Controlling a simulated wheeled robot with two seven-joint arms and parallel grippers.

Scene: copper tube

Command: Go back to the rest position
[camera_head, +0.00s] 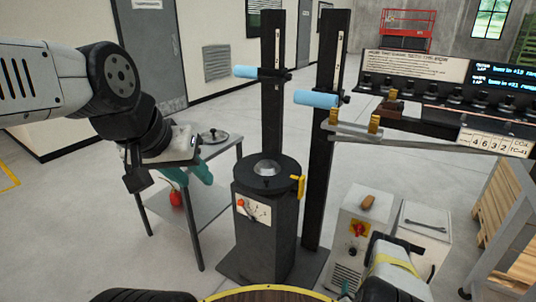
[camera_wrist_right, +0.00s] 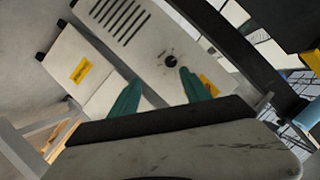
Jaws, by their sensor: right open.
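My left gripper (camera_head: 192,173) hangs over the small grey side table at the left of the head view. Its teal fingers point down and right and partly overlap, so its opening is unclear. My right gripper (camera_wrist_right: 158,90) shows in the right wrist view with its two teal fingers apart and nothing between them. It is above the pale machine boxes (camera_wrist_right: 133,30). In the head view my right wrist (camera_head: 395,272) is at the lower right, and its fingers are mostly hidden.
A black pedestal with a round top (camera_head: 268,174) stands in the middle. Two black posts (camera_head: 325,150) with blue cylinders (camera_head: 316,98) rise behind it. The side table (camera_head: 212,192) is at the left. A white machine box (camera_head: 352,235) and wooden pallets (camera_head: 507,225) are at the right.

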